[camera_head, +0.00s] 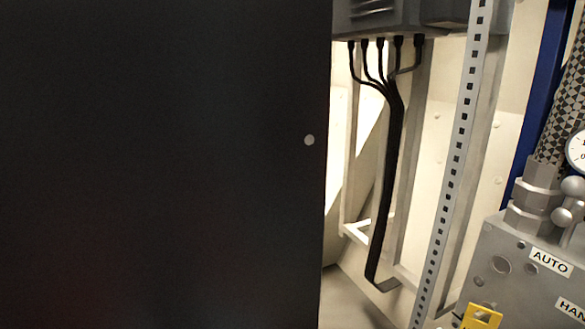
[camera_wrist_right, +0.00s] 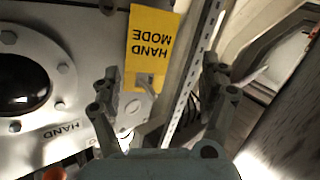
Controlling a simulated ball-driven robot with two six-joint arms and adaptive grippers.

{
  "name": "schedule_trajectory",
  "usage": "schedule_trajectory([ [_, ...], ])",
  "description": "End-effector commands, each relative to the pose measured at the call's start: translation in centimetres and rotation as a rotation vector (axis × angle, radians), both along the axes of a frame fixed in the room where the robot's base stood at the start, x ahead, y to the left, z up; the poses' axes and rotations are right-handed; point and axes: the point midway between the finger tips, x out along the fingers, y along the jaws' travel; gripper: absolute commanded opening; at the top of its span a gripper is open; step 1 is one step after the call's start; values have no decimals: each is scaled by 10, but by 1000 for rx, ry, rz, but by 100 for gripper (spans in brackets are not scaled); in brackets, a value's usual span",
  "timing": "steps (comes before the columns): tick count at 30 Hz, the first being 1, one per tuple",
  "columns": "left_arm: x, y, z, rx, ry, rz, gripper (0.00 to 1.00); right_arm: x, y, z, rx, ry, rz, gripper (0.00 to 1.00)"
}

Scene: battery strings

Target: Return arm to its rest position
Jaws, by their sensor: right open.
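My right gripper (camera_wrist_right: 162,72) shows in the right wrist view with its two fingers spread wide. It is open, and I see nothing held between the fingers. A yellow tag reading HAND MODE (camera_wrist_right: 153,42), upside down in this view, hangs beyond the fingers, nearer the left one. A small grey lever or peg shows at the tag's lower end; whether a finger touches it I cannot tell. In the head view neither gripper is visible. The yellow tag's top (camera_head: 481,317) shows at the lower edge there.
A large dark panel (camera_head: 160,165) fills the left of the head view. A perforated post (camera_head: 452,165) stands right of a black cable bundle (camera_head: 391,180). A grey block (camera_head: 520,280) with AUTO and HAND labels is at lower right, with a gauge (camera_head: 577,150) above.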

Motion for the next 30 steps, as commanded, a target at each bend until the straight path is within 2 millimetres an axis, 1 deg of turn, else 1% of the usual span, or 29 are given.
schedule_trajectory([
  [1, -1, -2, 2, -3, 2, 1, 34, -10, 2, -16, -11, 44, 31, 78],
  [5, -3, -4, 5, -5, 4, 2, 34, -42, 11, -69, -20, 177, 134, 78],
  [6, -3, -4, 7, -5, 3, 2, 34, -57, 15, -91, -16, 234, 173, 78],
  [8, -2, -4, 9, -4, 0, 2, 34, -86, 20, -125, -1, 328, 233, 78],
  [9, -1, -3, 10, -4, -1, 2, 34, -109, 23, -149, 16, 402, 272, 78],
  [11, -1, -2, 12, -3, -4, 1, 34, -147, 26, -183, 49, 515, 321, 78],
  [12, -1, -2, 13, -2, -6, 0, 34, -174, 27, -203, 73, 592, 347, 78],
  [14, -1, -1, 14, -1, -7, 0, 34, -217, 28, -231, 113, 709, 375, 78],
  [15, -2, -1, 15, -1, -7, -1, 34, -246, 27, -247, 140, 787, 385, 78],
  [17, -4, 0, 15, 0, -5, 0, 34, -291, 24, -268, 183, 904, 389, 78],
  [18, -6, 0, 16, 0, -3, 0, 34, -320, 22, -279, 211, 979, 384, 78],
  [20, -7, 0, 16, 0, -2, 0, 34, -360, 19, -292, 250, 1083, 368, 78],
  [21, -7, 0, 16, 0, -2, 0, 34, -384, 16, -298, 275, 1144, 349, 78],
  [24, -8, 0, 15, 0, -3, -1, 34, -431, 12, -307, 331, 1272, 289, 78],
  [25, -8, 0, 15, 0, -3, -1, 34, -442, 11, -309, 349, 1300, 265, 78],
  [26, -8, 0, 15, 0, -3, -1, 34, -448, 10, -309, 364, 1317, 242, 78],
  [27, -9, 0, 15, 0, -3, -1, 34, -451, 9, -309, 383, 1327, 215, 78],
  [30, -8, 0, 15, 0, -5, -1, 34, -454, 9, -309, 420, 1325, 170, 78],
])
